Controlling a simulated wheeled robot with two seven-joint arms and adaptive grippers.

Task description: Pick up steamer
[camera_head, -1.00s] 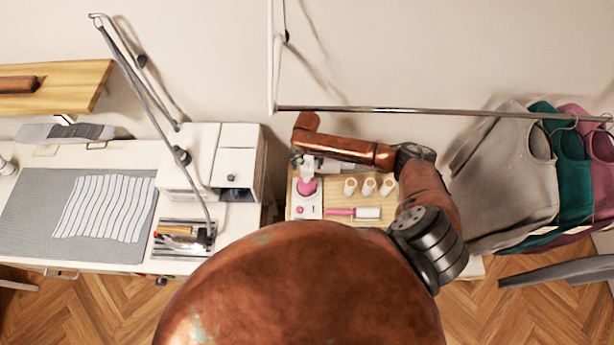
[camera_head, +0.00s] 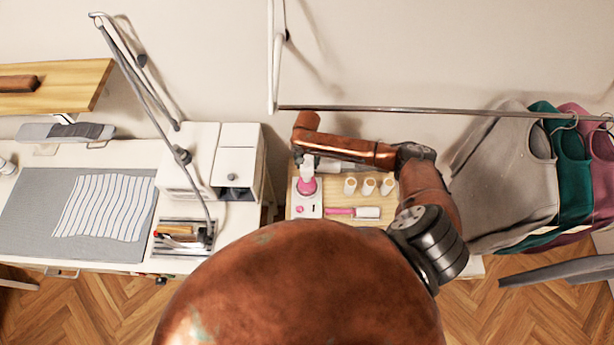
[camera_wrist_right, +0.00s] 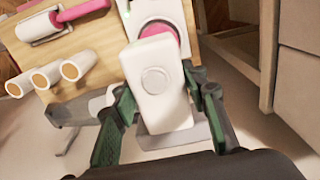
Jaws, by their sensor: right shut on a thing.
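The steamer (camera_head: 307,185) is white with a pink lower part. In the head view it stands upright on a white base at the left of the wooden board, beneath my right forearm. In the right wrist view its white body (camera_wrist_right: 157,85) with a round dial fills the middle, the pink part showing at the far end. My right gripper (camera_wrist_right: 166,95) has one green-grey finger on each side of this body and is shut on it. In the head view the right gripper is largely hidden by my arm. My left gripper is not in view.
On the wooden board (camera_head: 335,218) stand several white spools (camera_head: 368,186) beside a pink-handled roller (camera_head: 365,212). A white cabinet (camera_head: 235,165) is close on the left. A metal rail (camera_head: 430,110) with hanging garments (camera_head: 515,180) runs behind and to the right.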

